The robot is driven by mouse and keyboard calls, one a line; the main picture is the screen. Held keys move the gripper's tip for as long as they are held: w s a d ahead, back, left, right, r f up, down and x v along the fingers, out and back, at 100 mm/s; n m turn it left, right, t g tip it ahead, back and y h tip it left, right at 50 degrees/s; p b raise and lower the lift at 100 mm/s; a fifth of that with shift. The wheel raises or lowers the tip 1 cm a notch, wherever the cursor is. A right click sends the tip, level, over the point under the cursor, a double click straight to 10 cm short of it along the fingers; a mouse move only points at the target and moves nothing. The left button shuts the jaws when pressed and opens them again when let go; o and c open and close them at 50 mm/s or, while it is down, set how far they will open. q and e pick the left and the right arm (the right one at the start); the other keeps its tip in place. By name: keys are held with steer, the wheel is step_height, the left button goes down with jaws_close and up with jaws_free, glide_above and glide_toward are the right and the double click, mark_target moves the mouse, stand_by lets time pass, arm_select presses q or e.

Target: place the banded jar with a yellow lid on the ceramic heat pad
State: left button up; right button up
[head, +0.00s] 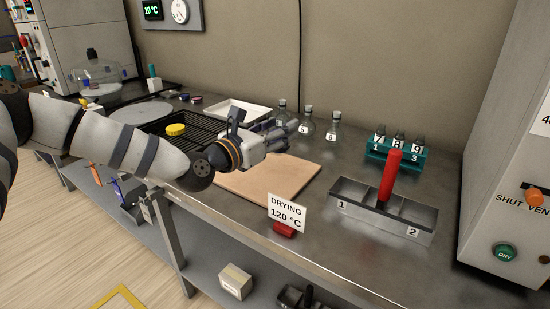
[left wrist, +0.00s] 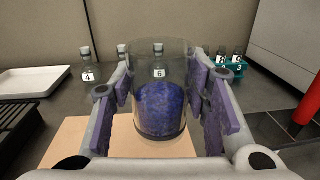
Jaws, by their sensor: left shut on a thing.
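My left gripper (head: 284,136) reaches over the back part of the tan pad (head: 262,182), which looks like the ceramic heat pad. In the left wrist view, its two fingers (left wrist: 160,110) are shut on a clear glass jar (left wrist: 160,108) with blue-purple contents and a dark band near its base. The jar looks upright, above the pad (left wrist: 75,140); whether it touches the pad I cannot tell. I see no lid on it. The gripper hides the jar in the head view. A yellow round lid (head: 176,130) lies on the black grille. My right gripper is out of view.
The black grille (head: 150,128) and a white tray (head: 236,110) lie left of and behind the pad. Numbered flasks (head: 307,125) stand behind it. A teal vial rack (head: 393,152), a divided metal box (head: 410,212) with a red handle, and a drying sign (head: 287,212) are nearby.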

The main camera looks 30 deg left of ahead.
arm_select(q)
steer(key=f, duration=0.1)
steer(key=w+a+f+b, duration=0.1)
steer(key=f, duration=0.1)
steer(key=a+f, duration=0.1)
steer(key=f, duration=0.1)
steer(key=shift+w, duration=0.35)
steer(key=shift+w+a+f+b, duration=0.3)
steer(key=shift+a+f+b, duration=0.1)
steer(key=shift+a, duration=0.15)
step_height(320, 180, down, 3)
steer(key=shift+w+f+b, duration=0.1)
steer(key=shift+b, duration=0.45)
steer(key=shift+r, duration=0.25)
steer(key=shift+f, duration=0.15)
steer(key=o, duration=1.3)
steer(key=shift+c, duration=0.2)
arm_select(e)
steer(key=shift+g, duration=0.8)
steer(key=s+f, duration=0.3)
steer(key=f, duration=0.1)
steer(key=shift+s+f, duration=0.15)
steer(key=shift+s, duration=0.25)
